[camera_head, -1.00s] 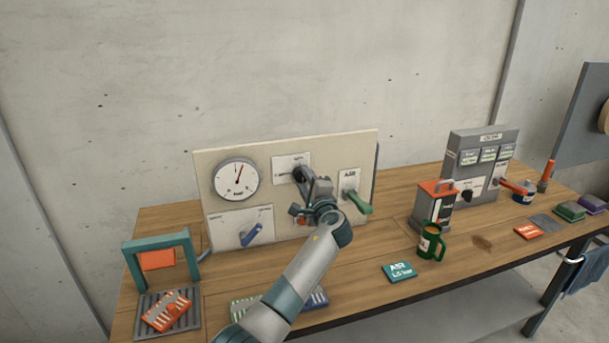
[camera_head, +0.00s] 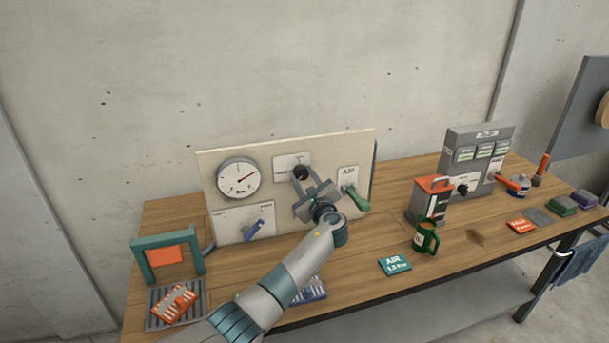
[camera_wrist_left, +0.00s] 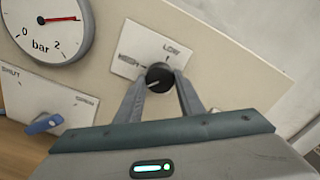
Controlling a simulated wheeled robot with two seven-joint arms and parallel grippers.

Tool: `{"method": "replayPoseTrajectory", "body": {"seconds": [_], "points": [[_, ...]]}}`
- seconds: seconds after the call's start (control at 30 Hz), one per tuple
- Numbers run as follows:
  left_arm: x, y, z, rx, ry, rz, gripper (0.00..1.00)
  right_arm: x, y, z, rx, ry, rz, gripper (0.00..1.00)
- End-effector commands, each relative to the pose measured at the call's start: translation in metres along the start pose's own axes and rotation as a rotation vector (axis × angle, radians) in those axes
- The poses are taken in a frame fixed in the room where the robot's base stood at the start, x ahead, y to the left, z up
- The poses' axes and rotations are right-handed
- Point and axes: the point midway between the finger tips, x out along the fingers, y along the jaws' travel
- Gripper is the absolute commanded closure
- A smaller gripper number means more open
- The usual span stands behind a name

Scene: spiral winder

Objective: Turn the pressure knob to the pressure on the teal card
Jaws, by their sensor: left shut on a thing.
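The black pressure knob (camera_head: 301,173) sits on its white plate on the upright board (camera_head: 330,148). My left gripper (camera_wrist_left: 158,82) is shut on the knob, with one finger on each side, and also shows in the head view (camera_head: 301,184). In the wrist view, the knob's pale pointer mark aims down-left. The round gauge (camera_head: 238,178), marked in bar from 0 to 2, has its red needle (camera_wrist_left: 62,19) pointing right and slightly up. The teal card (camera_head: 395,264) lies on the table and reads AIR, with what looks like 1.5 bar below. My right gripper is out of view.
A blue lever (camera_head: 252,230) is below the gauge, and a green lever (camera_head: 357,199) is right of the knob. A green mug (camera_head: 425,238) and a red-topped box (camera_head: 431,200) stand further right. A teal frame (camera_head: 166,252) stands left.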

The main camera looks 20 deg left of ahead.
Motion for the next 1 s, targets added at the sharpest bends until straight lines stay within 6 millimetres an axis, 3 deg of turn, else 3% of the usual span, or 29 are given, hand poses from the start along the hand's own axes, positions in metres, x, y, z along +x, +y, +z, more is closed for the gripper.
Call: {"method": "replayPoseTrajectory", "body": {"seconds": [0.53, 0.57, 0.63, 1.0], "points": [[0.0004, -0.0008, 0.0010, 0.035, -0.002, -0.001, 0.88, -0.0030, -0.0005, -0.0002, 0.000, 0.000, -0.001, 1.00], [0.0004, -0.0008, 0.0010, 0.035, -0.002, -0.001, 0.61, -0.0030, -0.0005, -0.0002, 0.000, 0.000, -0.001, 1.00], [0.0004, -0.0007, 0.0009, 0.035, -0.002, -0.001, 0.47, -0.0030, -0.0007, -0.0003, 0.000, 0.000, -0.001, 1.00], [-0.0011, 0.0000, -0.0002, 0.034, -0.001, 0.000, 0.47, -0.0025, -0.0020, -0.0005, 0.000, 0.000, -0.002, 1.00]]}}
